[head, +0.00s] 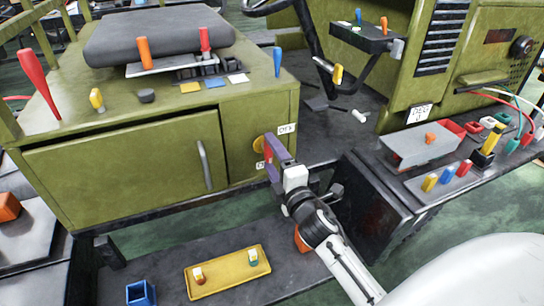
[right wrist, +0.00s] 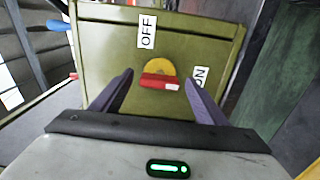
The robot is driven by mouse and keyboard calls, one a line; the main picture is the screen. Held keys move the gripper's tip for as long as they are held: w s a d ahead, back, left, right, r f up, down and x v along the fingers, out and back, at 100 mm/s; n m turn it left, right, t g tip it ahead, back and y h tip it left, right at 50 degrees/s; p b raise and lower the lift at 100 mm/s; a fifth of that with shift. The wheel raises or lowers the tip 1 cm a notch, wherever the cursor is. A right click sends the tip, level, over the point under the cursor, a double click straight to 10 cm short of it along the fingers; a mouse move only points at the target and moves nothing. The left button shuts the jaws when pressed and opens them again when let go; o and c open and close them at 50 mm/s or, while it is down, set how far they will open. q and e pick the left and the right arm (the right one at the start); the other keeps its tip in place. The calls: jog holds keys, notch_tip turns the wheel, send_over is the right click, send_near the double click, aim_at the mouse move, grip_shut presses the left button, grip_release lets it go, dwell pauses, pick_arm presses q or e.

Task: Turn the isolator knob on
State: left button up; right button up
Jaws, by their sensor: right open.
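The isolator knob (right wrist: 157,80) shows in the right wrist view as a yellow disc with a red bar handle. The bar lies roughly level in that picture, its white-marked end to the right, on the side of the ON label (right wrist: 200,78). The OFF label (right wrist: 147,28) is above the knob. In the head view only part of the yellow disc (head: 259,144) shows. My right gripper (head: 271,152) is open in front of the knob. In the right wrist view its purple fingers (right wrist: 158,90) stand either side of the handle, with gaps. My left gripper is not in view.
A dark bench (head: 400,195) with several coloured parts is at the right. A yellow tray (head: 228,275) lies on the low step below.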

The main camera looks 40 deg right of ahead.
jog(key=b+v, duration=0.1)
jog(key=v, duration=0.9)
jog(key=shift+s, duration=0.2)
